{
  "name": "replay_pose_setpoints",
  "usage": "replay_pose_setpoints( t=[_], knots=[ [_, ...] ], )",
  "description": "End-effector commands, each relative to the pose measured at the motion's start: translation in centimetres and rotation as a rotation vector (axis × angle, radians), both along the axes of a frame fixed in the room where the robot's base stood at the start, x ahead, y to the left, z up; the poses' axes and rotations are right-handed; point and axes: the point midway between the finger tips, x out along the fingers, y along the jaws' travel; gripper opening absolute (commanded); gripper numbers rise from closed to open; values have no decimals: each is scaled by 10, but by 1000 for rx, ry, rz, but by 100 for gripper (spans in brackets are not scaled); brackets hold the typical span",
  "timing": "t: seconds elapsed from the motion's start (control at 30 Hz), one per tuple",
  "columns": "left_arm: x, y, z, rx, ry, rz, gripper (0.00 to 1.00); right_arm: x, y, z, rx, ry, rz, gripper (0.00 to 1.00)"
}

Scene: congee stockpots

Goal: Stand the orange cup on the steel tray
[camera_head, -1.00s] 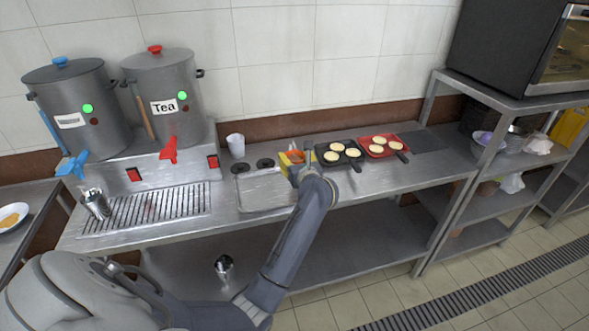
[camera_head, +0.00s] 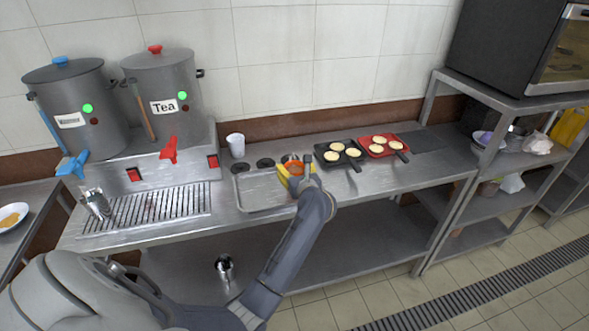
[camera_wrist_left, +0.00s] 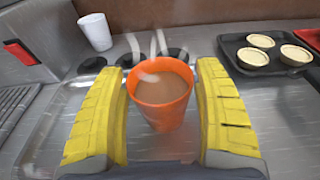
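In the head view the cup (camera_head: 296,168) and my left gripper (camera_head: 296,174) are at the back right part of the steel tray (camera_head: 254,204). The tray (camera_wrist_left: 75,125) lies under and around the cup in the wrist view. I cannot tell whether the cup's base touches it; the base is partly hidden. My right gripper is out of view.
A white cup (camera_head: 236,145) stands behind the tray, near dark round discs (camera_head: 265,163). A black pan (camera_head: 340,153) and a red pan (camera_head: 380,145) with pastries are to the right. The tea stockpot (camera_head: 165,100) stands to the left. The tray's left part is clear.

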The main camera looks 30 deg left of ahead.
Motion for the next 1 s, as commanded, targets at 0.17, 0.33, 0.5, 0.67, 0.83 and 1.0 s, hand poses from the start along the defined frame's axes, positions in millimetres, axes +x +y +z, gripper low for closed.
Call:
replay_pose_setpoints(
  t=[0.17,0.33,0.5,0.67,0.83,1.0],
  knots=[
    [0,0,0,0,0,0,79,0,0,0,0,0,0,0],
    [0,0,2,-1,-1,0,79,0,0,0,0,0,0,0],
    [-7,-9,4,-3,0,-2,79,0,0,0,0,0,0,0],
    [-25,-29,9,-4,-1,-2,79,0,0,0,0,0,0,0],
    [-45,-50,15,-3,-2,-1,79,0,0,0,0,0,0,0],
    [-62,-69,20,-4,-1,0,79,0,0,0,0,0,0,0]
  ],
)
